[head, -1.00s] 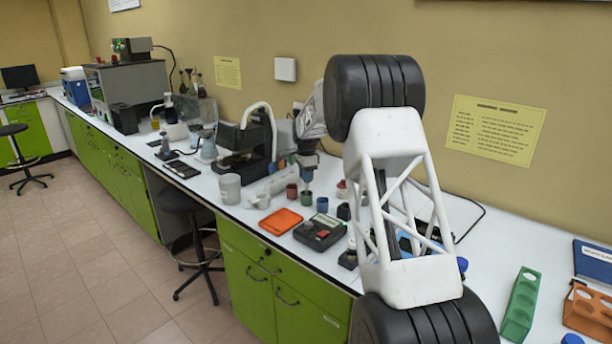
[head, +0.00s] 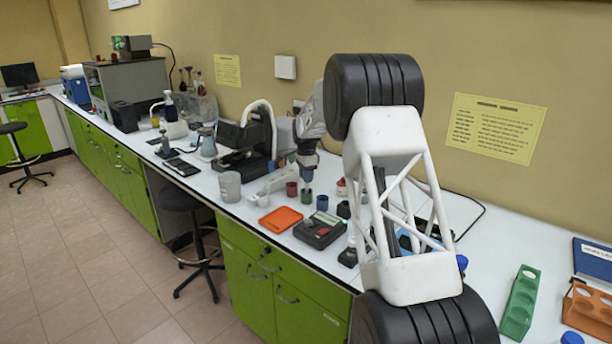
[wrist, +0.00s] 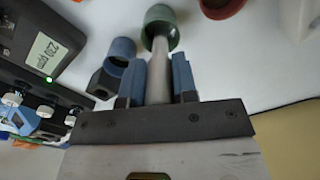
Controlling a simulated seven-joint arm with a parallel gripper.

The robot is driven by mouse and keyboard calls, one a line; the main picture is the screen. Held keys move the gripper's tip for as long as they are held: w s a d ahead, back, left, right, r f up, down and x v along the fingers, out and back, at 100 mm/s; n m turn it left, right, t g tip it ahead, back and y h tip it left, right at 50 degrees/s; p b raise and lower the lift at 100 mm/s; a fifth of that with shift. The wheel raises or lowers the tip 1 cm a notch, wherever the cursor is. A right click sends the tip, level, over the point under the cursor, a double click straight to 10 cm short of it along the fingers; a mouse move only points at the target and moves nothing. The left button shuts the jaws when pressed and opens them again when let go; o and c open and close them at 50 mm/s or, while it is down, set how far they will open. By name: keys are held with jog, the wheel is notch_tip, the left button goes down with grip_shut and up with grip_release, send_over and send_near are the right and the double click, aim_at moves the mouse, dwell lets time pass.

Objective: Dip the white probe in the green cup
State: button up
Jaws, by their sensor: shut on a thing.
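The green cup (head: 307,198) stands on the white bench, and it also shows at the top of the wrist view (wrist: 173,37). My gripper (head: 308,176) is above it. In the wrist view, my gripper (wrist: 160,82) has its blue fingers shut on the white probe (wrist: 160,70). The probe points away from the fingers toward the green cup, and its far end overlaps the cup in the picture. I cannot tell whether the tip is inside the cup or just above it.
A blue cup (head: 322,203) stands close right of the green cup, and a red cup (head: 292,189) close left. A dark device with a display (head: 319,231) and an orange tray (head: 281,220) are nearer the bench's front edge. A grey mug (head: 229,187) stands further left.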

jog(key=shift+f, duration=1.05)
jog(key=shift+r, duration=0.1)
dwell(1.8)
jog(key=shift+r, duration=3.8)
jog(key=shift+a, duration=0.1)
